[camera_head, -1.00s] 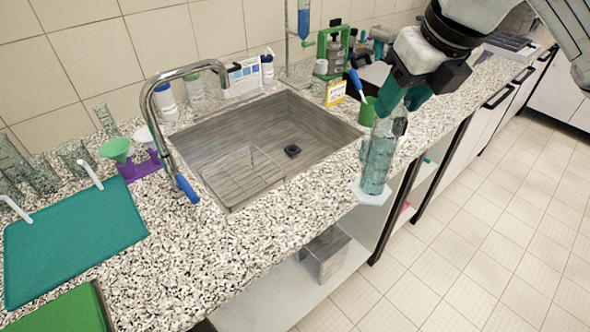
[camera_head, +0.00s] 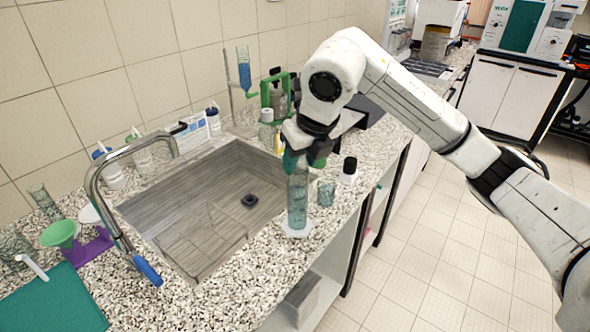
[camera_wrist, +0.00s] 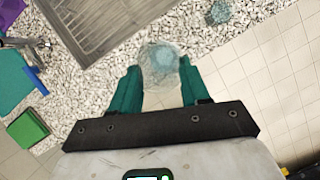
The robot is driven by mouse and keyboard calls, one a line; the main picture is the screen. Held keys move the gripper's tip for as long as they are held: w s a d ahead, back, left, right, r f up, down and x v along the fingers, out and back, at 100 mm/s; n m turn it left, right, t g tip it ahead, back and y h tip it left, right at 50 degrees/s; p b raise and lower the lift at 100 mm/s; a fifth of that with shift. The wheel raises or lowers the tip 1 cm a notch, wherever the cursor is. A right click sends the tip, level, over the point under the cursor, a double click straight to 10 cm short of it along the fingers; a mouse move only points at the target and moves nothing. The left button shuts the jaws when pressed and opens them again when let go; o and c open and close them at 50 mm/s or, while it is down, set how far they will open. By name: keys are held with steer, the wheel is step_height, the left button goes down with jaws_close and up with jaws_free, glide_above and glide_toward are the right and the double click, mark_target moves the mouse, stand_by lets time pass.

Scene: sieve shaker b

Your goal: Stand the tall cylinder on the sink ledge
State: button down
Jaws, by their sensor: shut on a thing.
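The tall cylinder (camera_head: 297,197) is clear, bluish glass with a pale, flat foot (camera_head: 297,230). It is upright at the front right of the sink, over the speckled ledge (camera_head: 262,250). Its foot appears at the counter surface; I cannot tell for sure whether it touches. My gripper (camera_head: 294,163) is shut on its upper part from above. In the wrist view the cylinder (camera_wrist: 160,65) shows from above between the teal fingers of my gripper (camera_wrist: 160,88). The sink (camera_head: 200,205) is a grey basin left of the cylinder.
A small glass beaker (camera_head: 326,193) stands just right of the cylinder, with a dark-capped bottle (camera_head: 349,170) beyond it. The faucet (camera_head: 100,190) stands left of the sink. The counter's front edge is close to the cylinder. The speckled counter in front of the sink is clear.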

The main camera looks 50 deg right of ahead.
mark_target(296, 177)
steer(key=shift+p+x, duration=0.45)
steer(key=shift+x, duration=2.4)
steer(key=shift+a+f, duration=0.2)
steer(key=c, duration=0.5)
jaws_free()
steer(key=shift+s, duration=0.1)
steer(key=shift+c, duration=0.2)
steer(key=shift+r, duration=0.2)
steer(key=b+v, duration=0.2)
steer(key=v, duration=1)
